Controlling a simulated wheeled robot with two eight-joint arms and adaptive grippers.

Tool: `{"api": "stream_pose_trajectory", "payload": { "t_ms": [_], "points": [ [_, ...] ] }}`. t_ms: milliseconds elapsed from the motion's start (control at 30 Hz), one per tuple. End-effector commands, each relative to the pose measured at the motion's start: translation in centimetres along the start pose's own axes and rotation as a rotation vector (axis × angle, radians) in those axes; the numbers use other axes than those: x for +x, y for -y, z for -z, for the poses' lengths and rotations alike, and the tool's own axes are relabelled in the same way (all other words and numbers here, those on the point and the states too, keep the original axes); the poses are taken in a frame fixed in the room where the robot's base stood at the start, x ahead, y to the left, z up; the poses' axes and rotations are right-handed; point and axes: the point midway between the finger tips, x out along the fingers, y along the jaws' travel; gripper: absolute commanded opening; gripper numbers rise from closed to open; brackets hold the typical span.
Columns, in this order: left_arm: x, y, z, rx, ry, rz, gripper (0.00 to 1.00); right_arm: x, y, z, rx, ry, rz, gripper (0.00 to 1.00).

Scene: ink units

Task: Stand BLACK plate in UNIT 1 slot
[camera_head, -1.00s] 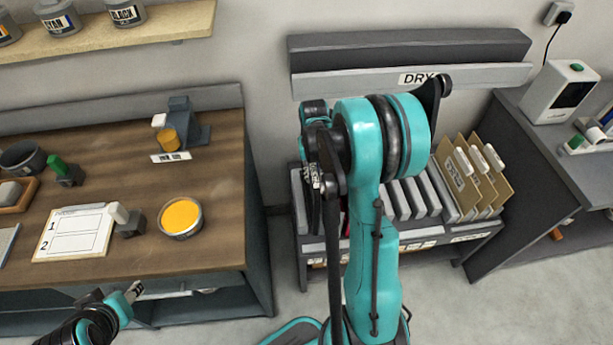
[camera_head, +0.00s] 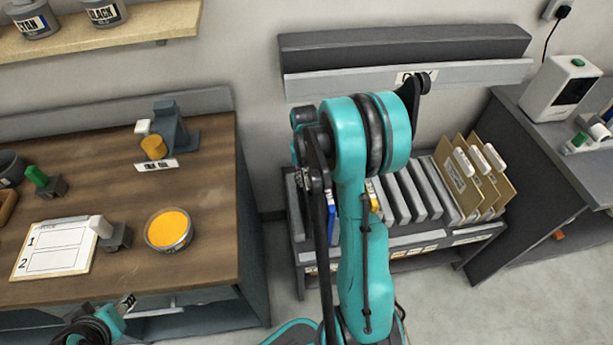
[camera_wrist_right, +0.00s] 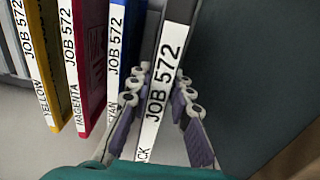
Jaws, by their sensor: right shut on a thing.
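The black plate (camera_wrist_right: 180,22) stands on edge in the right wrist view, with a white label reading "JOB 572" and a partly hidden name ending in "CK". My right gripper (camera_wrist_right: 160,105) is shut on it, one finger on each side of the labelled edge. The cyan plate (camera_wrist_right: 116,40) stands just left of it, then the magenta plate (camera_wrist_right: 78,60) and the yellow plate (camera_wrist_right: 40,60). In the head view my right arm hides my right gripper and the black plate. My left gripper (camera_head: 127,300) is low in front of the bench. I cannot identify the UNIT 1 slot.
The floor rack (camera_head: 402,242) holds grey slabs and brown boards. A wall rail (camera_head: 450,74) is above it. The wooden bench (camera_head: 110,195) at left carries a sheet numbered 1 and 2 (camera_head: 55,248) and an orange ink tin (camera_head: 168,230). A side table (camera_head: 560,135) stands at right.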

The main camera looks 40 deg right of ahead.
Motion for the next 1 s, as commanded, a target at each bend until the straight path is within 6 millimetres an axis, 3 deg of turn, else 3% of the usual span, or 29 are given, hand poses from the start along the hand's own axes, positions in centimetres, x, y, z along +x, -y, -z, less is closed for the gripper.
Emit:
{"api": "stream_pose_trajectory", "payload": {
  "t_ms": [700,1000],
  "points": [
    [5.2,0.0,-3.7,0.000,0.000,0.000,0.44,7.8,0.1,0.0,0.000,0.000,0.000,0.00],
    [5.7,0.0,-4.0,0.000,0.000,0.000,0.44,8.5,0.2,0.0,0.000,0.000,0.000,0.00]
  ]
}}
